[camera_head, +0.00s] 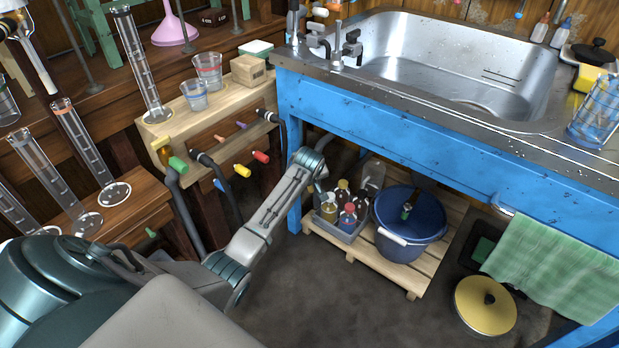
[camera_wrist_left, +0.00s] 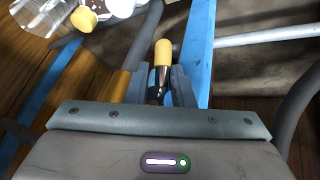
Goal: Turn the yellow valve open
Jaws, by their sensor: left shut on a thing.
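In the left wrist view my left gripper (camera_wrist_left: 159,85) is shut on the yellow valve (camera_wrist_left: 163,52). The valve's handle has a rounded yellow end and a metal shank, and the yellow end sticks out beyond the fingers. Where the shank joins its fitting is hidden or too dark to tell. In the head view my left arm reaches in beside the blue bench leg, under the sink bench edge; I cannot make out its fingers or the held valve there. My right gripper is in neither view.
A blue beam (camera_wrist_left: 200,45) runs close beside the gripper, with a pale pipe (camera_wrist_left: 265,36) to the right. A clear bottle with a yellow cap (camera_wrist_left: 84,19) is at upper left. Under the sink (camera_head: 455,60) stand a bottle crate (camera_head: 338,232) and a blue bucket (camera_head: 409,240) on a pallet.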

